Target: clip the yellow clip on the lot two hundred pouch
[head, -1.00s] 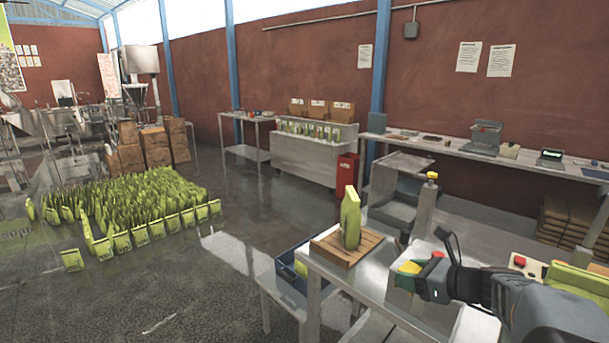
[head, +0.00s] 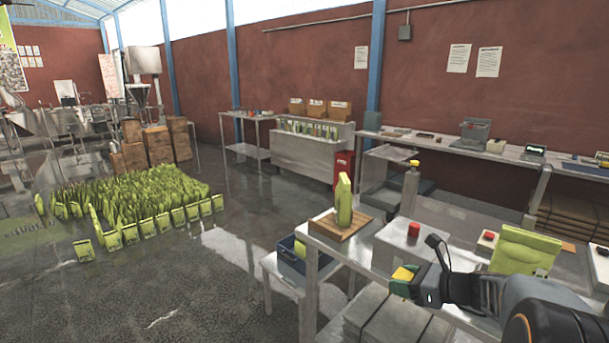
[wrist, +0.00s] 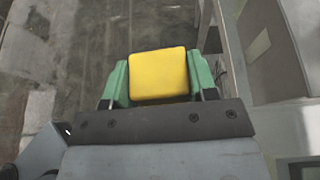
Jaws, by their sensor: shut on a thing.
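My gripper (head: 402,281) is shut on the yellow clip (wrist: 158,74), which sits between the two green fingers in the wrist view. In the head view the yellow clip (head: 403,274) shows at the gripper's tip, in front of the metal table. A green pouch (head: 344,200) stands upright on a wooden board at the table's left end, beyond and left of my gripper. Another green pouch (head: 524,251) stands at the right, behind my arm. No lot number is readable on either pouch.
The wooden board (head: 327,229) lies on the metal table. A grey box with a red button (head: 414,230) stands beside it. A blue crate (head: 292,262) sits lower left. A post with a yellow top (head: 414,163) rises behind. Many green pouches (head: 150,205) stand on the floor.

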